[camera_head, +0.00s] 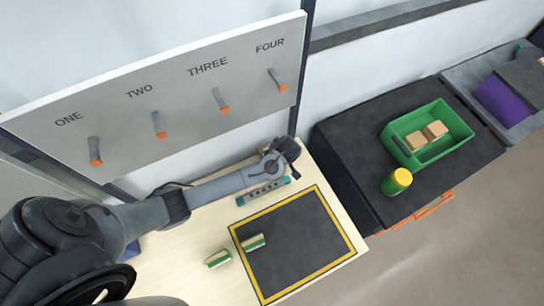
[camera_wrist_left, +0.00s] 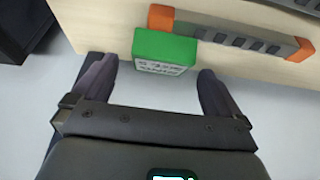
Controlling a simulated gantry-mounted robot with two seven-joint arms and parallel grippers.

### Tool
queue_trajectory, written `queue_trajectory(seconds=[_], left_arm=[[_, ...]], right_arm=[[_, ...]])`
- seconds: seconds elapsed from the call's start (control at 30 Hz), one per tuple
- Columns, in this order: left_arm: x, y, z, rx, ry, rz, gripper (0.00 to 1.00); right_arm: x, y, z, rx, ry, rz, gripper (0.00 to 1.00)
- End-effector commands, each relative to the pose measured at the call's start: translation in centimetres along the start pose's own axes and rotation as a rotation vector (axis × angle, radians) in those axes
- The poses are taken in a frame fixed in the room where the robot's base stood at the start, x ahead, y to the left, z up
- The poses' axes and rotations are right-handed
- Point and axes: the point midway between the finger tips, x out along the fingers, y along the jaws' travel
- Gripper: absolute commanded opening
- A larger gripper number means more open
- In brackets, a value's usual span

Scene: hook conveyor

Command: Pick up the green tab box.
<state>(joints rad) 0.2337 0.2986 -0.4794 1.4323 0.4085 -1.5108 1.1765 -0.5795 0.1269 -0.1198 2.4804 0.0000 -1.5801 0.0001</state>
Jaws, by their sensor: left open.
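A green box (camera_wrist_left: 166,48) with a white printed label shows in the left wrist view, at the edge of the pale wooden table. My left gripper (camera_wrist_left: 155,75) is open, with one finger on each side of the box's near end. I see no finger closed on the box. In the head view my left gripper (camera_head: 284,154) is over the table's back edge, and I cannot make out this box there. Two small green-and-cream boxes, one left of the mat (camera_head: 218,258) and one on its left edge (camera_head: 254,242), lie farther forward. My right gripper is not in view.
A grey rail (camera_wrist_left: 235,38) with orange ends lies right beside the green box. A teal-ended rail (camera_head: 262,191) and a yellow-bordered dark mat (camera_head: 300,250) are on the table. A hook board (camera_head: 180,80) stands behind. A green crate (camera_head: 455,122) and yellow-lidded jar (camera_head: 397,181) are right.

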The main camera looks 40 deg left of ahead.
Motion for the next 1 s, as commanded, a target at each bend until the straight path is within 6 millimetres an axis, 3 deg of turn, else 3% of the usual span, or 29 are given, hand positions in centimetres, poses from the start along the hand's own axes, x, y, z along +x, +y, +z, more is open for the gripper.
queue_trajectory(seconds=[0.37, 0.7, 1.0], left_arm=[[4.4, -0.2, -0.2, -0.001, -0.001, -0.003, 1.0], [4.9, -0.2, -0.2, 0.0, 0.0, -0.001, 0.98], [4.8, -0.2, -0.2, 0.0, 0.0, -0.001, 0.53]], right_arm=[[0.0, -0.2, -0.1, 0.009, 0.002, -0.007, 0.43], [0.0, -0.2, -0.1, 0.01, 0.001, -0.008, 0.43], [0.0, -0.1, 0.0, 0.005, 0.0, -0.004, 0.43]])
